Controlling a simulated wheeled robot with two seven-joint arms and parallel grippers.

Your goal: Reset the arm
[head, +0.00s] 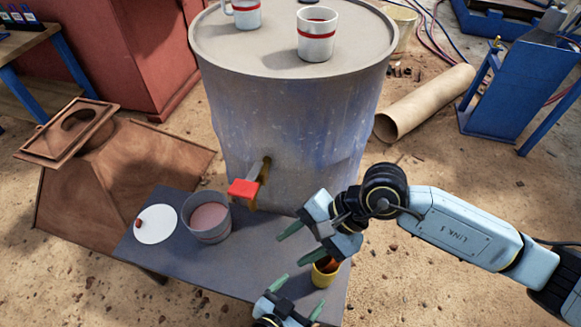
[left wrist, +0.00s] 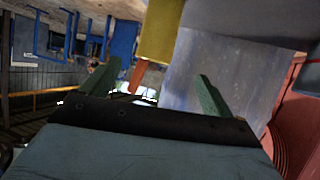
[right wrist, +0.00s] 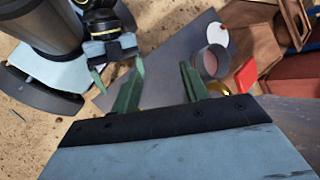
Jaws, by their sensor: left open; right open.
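In the head view my left gripper (head: 298,295) is at the bottom, beside the yellow cup (head: 325,273) on the grey table's front right part. Its two green fingers are apart and empty; they also show in the left wrist view (left wrist: 158,85). My right gripper (head: 292,245) is above the table, just behind and left of the yellow cup, with its arm coming in from the right. Its fingers are spread with nothing between them, as the right wrist view (right wrist: 158,85) also shows. The right wrist view shows my left gripper (right wrist: 116,70) close by.
The grey table (head: 165,260) holds a grey pot (head: 208,228) and a white plate (head: 156,224) with a small reddish item. Behind stands a big drum (head: 290,120) with a red-handled tap (head: 243,188) and mugs (head: 317,38) on top. A cardboard tube (head: 425,103) lies right.

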